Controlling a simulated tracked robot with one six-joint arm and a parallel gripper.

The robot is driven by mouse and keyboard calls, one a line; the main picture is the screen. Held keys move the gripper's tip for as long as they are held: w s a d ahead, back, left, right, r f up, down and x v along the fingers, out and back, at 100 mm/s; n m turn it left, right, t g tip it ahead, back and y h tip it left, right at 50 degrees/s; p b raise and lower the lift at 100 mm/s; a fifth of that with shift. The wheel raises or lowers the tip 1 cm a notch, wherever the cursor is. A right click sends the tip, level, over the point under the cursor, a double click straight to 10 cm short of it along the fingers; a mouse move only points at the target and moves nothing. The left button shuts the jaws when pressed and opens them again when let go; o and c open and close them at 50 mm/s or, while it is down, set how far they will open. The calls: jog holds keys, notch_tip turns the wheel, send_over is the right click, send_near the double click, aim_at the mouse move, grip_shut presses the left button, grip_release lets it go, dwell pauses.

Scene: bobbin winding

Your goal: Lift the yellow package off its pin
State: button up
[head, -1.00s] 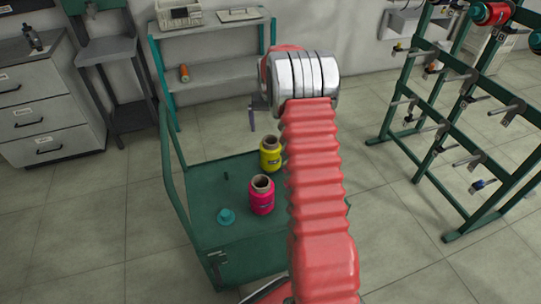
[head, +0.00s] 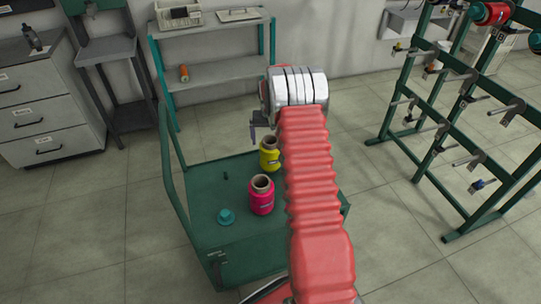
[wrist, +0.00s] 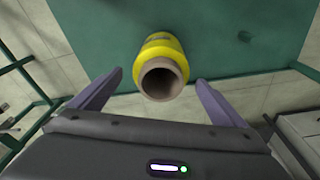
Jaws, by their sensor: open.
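The yellow package (head: 269,154) stands upright on the green cart top, partly behind my arm in the head view. In the wrist view the yellow package (wrist: 161,62) shows its open cardboard core facing the camera; its pin cannot be made out. My gripper (wrist: 152,84) is open and empty, with one purple finger on each side of the package's near end. The fingers appear apart from it. In the head view my gripper (head: 260,130) is mostly hidden by my wrist, just above and left of the package.
A pink package (head: 261,196) stands close in front of the yellow one on the green cart (head: 205,180). A teal cap-like piece (head: 226,217) and a small dark peg (head: 226,176) are also on the cart. A green rack (head: 440,130) with several pins stands at right.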

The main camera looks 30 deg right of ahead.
jog(key=shift+w+d+f, duration=0.1)
jog(key=shift+w+f, duration=0.05)
jog(key=shift+f, duration=1.15)
jog(key=shift+w+d+f, duration=0.1)
jog(key=shift+w+f, duration=0.05)
jog(key=shift+f, duration=1.15)
jog(key=shift+a, duration=0.1)
jog(key=c, duration=1.4)
